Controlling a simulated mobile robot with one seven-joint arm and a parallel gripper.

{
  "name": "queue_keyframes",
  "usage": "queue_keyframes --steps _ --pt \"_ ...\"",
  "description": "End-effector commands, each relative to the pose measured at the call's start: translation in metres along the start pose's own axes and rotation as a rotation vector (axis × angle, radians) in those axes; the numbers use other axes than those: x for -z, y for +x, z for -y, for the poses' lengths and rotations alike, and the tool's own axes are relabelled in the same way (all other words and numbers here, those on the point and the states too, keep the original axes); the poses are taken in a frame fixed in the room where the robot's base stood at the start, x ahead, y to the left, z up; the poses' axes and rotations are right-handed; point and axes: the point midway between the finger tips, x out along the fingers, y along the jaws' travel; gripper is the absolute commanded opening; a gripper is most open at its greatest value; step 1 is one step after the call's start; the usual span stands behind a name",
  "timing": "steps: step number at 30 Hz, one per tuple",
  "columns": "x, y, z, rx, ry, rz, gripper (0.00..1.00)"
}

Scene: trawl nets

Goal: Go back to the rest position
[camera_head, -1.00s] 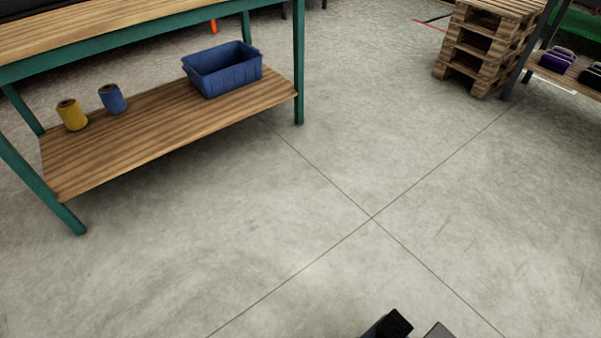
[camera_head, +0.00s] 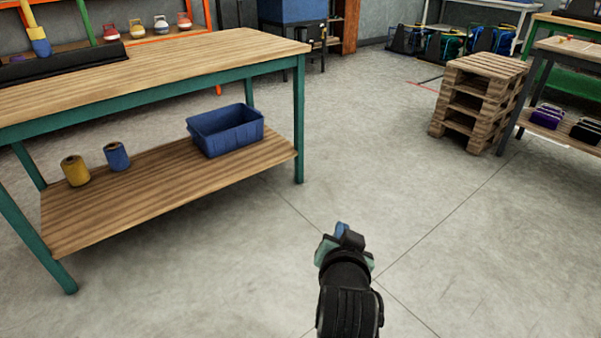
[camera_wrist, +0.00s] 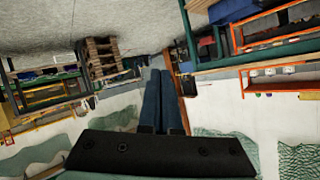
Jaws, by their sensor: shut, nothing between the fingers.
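My gripper (camera_head: 344,231) is at the lower middle of the head view, held up over the open floor, with my dark wrist and forearm below it. In the wrist view its two long dark blue fingers (camera_wrist: 161,85) lie side by side, closed, with nothing between them. The wrist view is tilted and shows the room from an odd angle.
A green-legged workbench (camera_head: 150,75) stands at the left. Its lower shelf (camera_head: 150,205) holds a blue crate (camera_head: 226,131), a yellow spool (camera_head: 76,170) and a blue spool (camera_head: 117,157). Stacked pallets (camera_head: 480,100) stand at the right. The floor between is clear.

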Motion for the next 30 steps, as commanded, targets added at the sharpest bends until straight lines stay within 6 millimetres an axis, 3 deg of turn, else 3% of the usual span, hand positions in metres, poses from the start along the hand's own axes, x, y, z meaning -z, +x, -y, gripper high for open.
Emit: queue_keyframes --steps 1,3,5,9,11,15,20,22,30 --pt "0.037 -0.014 0.020 0.040 -0.026 -0.089 0.00" --pt "0.080 -0.035 0.043 0.086 -0.062 -0.203 0.00" --pt "0.116 -0.058 0.063 0.125 -0.093 -0.302 0.00" --pt "0.190 -0.124 0.104 0.204 -0.159 -0.540 0.00" --pt "0.218 -0.158 0.119 0.234 -0.184 -0.646 0.00" --pt "0.270 -0.247 0.149 0.296 -0.238 -0.898 0.00" --pt "0.306 -0.363 0.169 0.350 -0.283 -1.199 0.00" --pt "0.338 -0.379 0.181 0.347 -0.288 -1.201 0.00" --pt "0.411 -0.411 0.209 0.348 -0.286 -1.193 0.00"
